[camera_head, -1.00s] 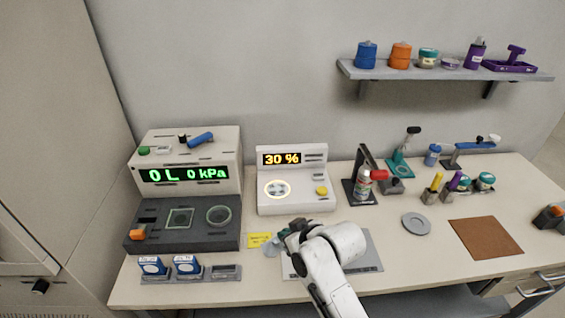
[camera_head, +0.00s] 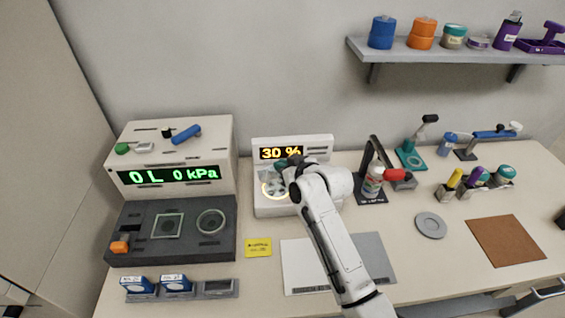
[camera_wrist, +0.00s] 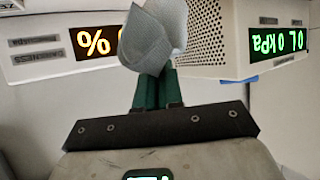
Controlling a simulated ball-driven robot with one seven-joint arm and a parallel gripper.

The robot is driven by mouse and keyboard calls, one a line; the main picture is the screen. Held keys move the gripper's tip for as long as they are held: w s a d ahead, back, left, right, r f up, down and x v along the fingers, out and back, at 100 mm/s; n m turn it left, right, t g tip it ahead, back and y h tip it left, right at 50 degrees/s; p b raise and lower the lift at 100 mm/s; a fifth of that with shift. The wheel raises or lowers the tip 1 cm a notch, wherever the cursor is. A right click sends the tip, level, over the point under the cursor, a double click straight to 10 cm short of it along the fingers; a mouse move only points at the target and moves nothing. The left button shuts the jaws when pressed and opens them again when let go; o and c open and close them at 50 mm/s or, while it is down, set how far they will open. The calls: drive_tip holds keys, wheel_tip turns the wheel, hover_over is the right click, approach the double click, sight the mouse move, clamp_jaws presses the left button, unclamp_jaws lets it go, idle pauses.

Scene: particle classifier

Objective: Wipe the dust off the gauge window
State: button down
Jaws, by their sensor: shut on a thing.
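My gripper (camera_head: 287,165) is in front of the small white device (camera_head: 318,146) with the orange "30 %" display. In the wrist view its green fingers (camera_wrist: 156,88) are shut on a folded pale blue-grey cloth (camera_wrist: 153,42), raised off the bench. The cloth covers part of the display there. A round, lit-rimmed window (camera_head: 267,190) is on the device's front, partly hidden by my gripper and arm in the head view. I cannot tell whether the cloth touches the device, or how much dust is on the window.
A larger device (camera_head: 218,150) with a green "0 kPa" readout stands left, behind a dark unit (camera_head: 135,222) with square and round windows. A yellow note (camera_head: 258,247) and a grey plate (camera_head: 376,250) lie in front.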

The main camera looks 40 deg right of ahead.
wheel_tip(320, 180, down, 8)
drive_tip(key=b, duration=0.5)
drive_tip(key=shift+r, duration=0.2)
drive_tip(key=shift+r, duration=0.1)
drive_tip(key=shift+c, duration=1.4)
unclamp_jaws()
drive_tip(key=shift+f+b, duration=1)
drive_tip(key=shift+f, duration=0.45)
drive_tip(key=shift+c, duration=0.6)
drive_tip(key=c, duration=1.4)
